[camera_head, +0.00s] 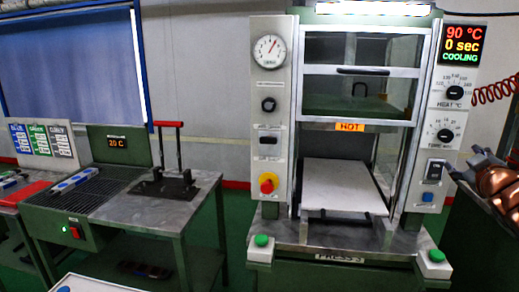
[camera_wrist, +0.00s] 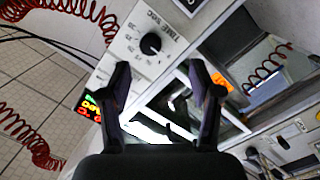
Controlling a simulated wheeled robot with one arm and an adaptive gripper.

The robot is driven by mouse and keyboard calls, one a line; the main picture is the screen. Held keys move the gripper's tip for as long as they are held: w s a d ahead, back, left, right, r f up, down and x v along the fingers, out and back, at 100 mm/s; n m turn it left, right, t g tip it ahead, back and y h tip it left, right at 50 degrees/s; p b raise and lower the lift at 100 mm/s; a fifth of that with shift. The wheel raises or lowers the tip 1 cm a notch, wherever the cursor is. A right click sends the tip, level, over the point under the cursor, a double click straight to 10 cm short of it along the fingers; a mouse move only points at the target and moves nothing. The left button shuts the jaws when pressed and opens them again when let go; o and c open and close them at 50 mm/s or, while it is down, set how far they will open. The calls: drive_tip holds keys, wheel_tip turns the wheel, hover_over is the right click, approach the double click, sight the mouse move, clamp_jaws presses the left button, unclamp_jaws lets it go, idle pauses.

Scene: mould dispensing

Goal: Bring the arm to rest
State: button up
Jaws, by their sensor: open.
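My gripper (camera_head: 480,158) is at the right edge of the head view, beside the right side of the press (camera_head: 270,120). In the wrist view my gripper (camera_wrist: 163,85) has its two dark fingers spread apart, with nothing held between them. Behind the fingers the wrist view shows the press's time dial (camera_wrist: 151,43) and its display (camera_wrist: 90,106), at a tilt. Part of my arm is cut off by the right edge of the head view.
The press display (camera_head: 461,45) reads 90 °C, 0 sec, COOLING, and a HOT label (camera_head: 350,127) shows. A pale plate (camera_head: 340,186) lies inside. A red coiled hose (camera_head: 494,91) hangs near my gripper. A green bench (camera_head: 150,245) stands left.

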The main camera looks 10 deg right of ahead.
drive_tip(key=s+a+f+m+g+y, duration=0.1)
drive_tip(key=s+a+f+m+g, duration=0.15)
drive_tip(key=a+f+g, duration=0.45)
drive_tip(key=s+a+f+m+g+y, duration=0.1)
drive_tip(key=s+a+f+m+g, duration=0.15)
drive_tip(key=a+f, duration=0.8)
drive_tip(key=s+a+f+g+y, duration=0.2)
drive_tip(key=s+a+f+g, duration=0.2)
drive_tip(key=s+a, duration=0.7)
drive_tip(key=s+a+f+n+g+y+p, duration=0.1)
drive_tip(key=s+a+f+g+y, duration=0.2)
drive_tip(key=s+a, duration=0.7)
wheel_tip(320, 180, down, 2)
drive_tip(key=shift+s+a+f+g, duration=0.15)
drive_tip(key=shift+s+a+g, duration=0.3)
drive_tip(key=shift+s, duration=0.5)
drive_tip(key=shift+d, duration=0.15)
drive_tip(key=shift+r, duration=0.2)
